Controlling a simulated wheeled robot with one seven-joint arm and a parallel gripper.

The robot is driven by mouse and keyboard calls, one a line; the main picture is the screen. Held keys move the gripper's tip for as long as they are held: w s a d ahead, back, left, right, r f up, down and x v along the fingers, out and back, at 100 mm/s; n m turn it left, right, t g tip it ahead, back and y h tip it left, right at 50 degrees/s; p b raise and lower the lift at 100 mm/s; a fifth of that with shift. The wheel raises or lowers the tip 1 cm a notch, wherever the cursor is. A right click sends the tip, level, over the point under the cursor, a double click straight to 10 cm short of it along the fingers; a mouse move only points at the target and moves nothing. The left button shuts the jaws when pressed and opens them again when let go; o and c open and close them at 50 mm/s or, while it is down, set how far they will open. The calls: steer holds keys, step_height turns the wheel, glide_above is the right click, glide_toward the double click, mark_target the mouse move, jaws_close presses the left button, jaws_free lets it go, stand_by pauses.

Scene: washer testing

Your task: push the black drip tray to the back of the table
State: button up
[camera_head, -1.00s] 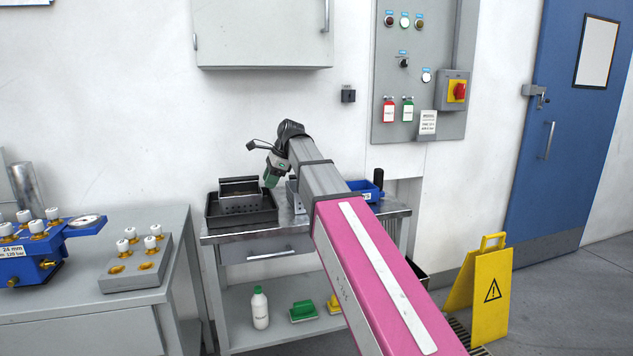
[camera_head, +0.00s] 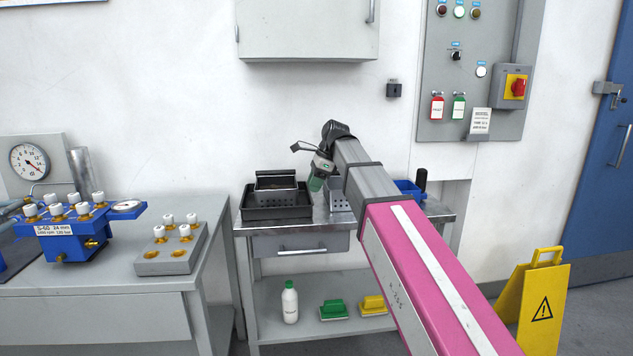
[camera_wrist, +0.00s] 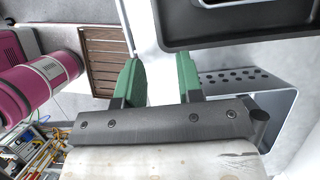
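In the head view my gripper (camera_head: 316,184) hangs just right of the tray, above the table.
A grey perforated holder (camera_head: 337,197) stands right of the tray. A blue bin (camera_head: 408,190) and a dark cylinder (camera_head: 421,180) are at the table's right end. The wall stands behind. A bench with a block of brass fittings (camera_head: 172,262) is at left.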

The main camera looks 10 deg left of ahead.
mark_target(303, 217)
steer(key=x, duration=0.9)
steer(key=shift+a+f, duration=0.2)
steer(key=shift+f, duration=0.15)
steer(key=shift+c, duration=0.3)
jaws_close()
